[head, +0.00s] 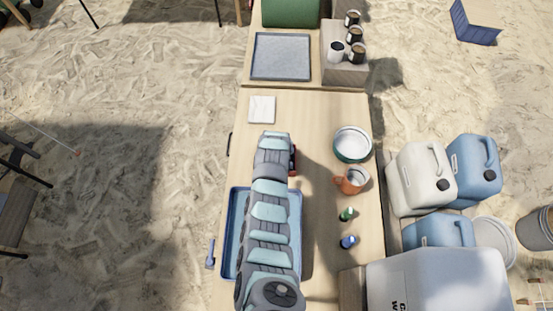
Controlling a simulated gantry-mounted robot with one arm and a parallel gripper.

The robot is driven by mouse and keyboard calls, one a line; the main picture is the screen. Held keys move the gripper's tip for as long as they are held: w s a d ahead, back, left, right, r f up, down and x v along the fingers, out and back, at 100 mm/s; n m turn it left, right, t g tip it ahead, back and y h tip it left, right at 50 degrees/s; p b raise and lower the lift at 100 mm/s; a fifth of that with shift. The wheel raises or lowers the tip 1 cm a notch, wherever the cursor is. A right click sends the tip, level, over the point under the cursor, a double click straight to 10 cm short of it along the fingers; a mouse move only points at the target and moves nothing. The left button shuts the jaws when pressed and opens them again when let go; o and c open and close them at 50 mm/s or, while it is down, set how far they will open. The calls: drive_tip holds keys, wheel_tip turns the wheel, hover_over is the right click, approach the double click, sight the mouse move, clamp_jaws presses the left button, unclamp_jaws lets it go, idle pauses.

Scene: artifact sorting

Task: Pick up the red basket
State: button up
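My arm reaches up the table from the bottom of the head view. Its far end lies over the middle of the table, and my gripper is hidden beneath it. A small red and dark edge (294,160) shows just right of the arm's end. It may be part of the red basket, but too little shows to tell. No whole red basket is in sight. I cannot see whether my gripper touches or holds anything.
A blue tray (232,235) lies partly under my arm. A white cloth (262,109) lies beyond the arm's end. To the right stand a white-and-green bowl (352,142), an orange jug (351,181), and small green (347,214) and blue (348,242) items. Jerrycans (420,177) stand off the right edge.

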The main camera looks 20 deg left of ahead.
drive_tip(key=shift+c, duration=0.5)
clamp_jaws()
idle(0.8)
